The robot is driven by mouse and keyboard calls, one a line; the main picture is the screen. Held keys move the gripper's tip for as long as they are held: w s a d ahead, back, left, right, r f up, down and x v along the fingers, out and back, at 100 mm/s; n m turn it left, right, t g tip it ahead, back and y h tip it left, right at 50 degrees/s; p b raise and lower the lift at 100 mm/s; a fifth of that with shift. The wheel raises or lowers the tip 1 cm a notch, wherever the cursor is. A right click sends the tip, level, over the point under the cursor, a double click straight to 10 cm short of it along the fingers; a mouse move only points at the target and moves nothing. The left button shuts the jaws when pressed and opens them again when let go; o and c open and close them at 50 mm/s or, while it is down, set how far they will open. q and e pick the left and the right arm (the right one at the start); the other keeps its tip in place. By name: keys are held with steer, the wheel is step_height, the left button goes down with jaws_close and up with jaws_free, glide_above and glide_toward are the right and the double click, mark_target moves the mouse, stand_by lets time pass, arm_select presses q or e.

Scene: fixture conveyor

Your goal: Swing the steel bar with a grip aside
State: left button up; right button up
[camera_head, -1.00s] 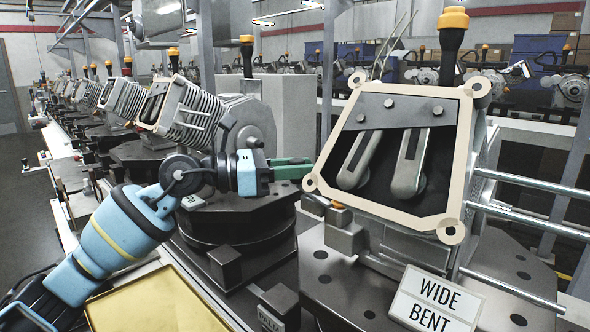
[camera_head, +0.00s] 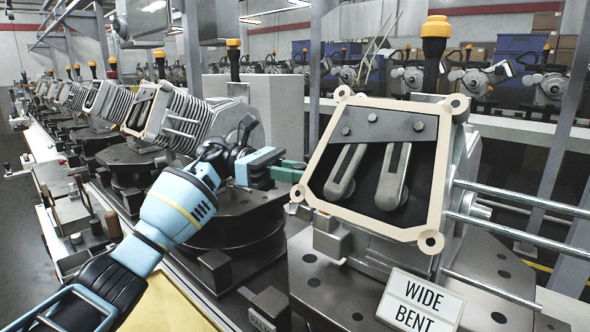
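The fixture beside me holds a grey casing with a cream front frame (camera_head: 310,152) and two flat slotted bars (camera_head: 344,172) inside it. Behind the casing stands a black upright grip with an orange cap (camera_head: 435,40). Steel rods (camera_head: 520,200) run out from the casing's right side. I cannot tell which of these is the steel bar with a grip. My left gripper (camera_head: 290,171), with a blue body and green fingers, is at the left edge of the frame. Its fingertips overlap that edge in the view, and contact and finger gap are unclear. My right gripper is out of view.
A "WIDE BENT" sign (camera_head: 420,302) stands on the dark fixture base in front. A yellow tray (camera_head: 172,305) lies at lower left. A row of similar fixtures with ribbed casings (camera_head: 180,122) recedes to the left. More machines line the back.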

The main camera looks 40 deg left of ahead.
arm_select(q)
steer(key=shift+d+m+g, duration=0.2)
steer(key=shift+m+g, duration=0.2)
steer(key=shift+g, duration=0.4)
steer(key=o, duration=1)
steer(key=a, duration=0.7)
steer(key=shift+s+a, duration=0.4)
steer(key=shift+f, duration=0.15)
